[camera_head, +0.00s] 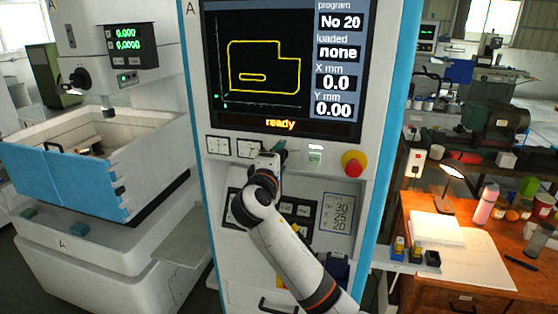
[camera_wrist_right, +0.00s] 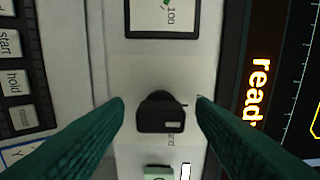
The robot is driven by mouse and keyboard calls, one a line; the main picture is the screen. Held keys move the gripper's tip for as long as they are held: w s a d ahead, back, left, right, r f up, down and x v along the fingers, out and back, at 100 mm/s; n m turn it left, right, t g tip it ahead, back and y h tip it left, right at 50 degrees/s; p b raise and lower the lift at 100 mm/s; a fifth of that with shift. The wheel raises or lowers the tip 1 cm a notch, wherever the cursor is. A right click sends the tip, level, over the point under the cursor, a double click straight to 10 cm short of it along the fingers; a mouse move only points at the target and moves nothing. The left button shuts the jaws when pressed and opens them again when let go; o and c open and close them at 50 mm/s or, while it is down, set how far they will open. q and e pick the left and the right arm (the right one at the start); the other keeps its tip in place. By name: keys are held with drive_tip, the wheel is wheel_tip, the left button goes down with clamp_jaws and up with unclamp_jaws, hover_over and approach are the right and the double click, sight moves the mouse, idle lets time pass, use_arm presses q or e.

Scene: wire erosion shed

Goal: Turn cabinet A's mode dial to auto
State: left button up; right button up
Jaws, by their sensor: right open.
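Cabinet A (camera_head: 197,70) stands upright in the middle of the head view, its screen (camera_head: 265,70) reading "ready", program No 20, loaded none. The mode dial (camera_wrist_right: 160,113) is a black knob with a small pale mark, on the pale panel in the right wrist view. Small lettering beside it is too partial to read surely. My right gripper (camera_wrist_right: 160,104) is open, its two green fingers on either side of the dial with gaps visible. In the head view my right gripper (camera_head: 280,152) is at the panel below the screen and hides the dial. My left gripper is not in view.
A red emergency button (camera_head: 354,164) and a small pale green button (camera_head: 315,157) sit right of my gripper. Gauges (camera_head: 218,146) are to its left. A wooden desk (camera_head: 450,294) stands at right.

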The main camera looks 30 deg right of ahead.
drive_tip(key=b+v, duration=0.5)
drive_tip(key=v, duration=0.7)
drive_tip(key=shift+b, duration=0.4)
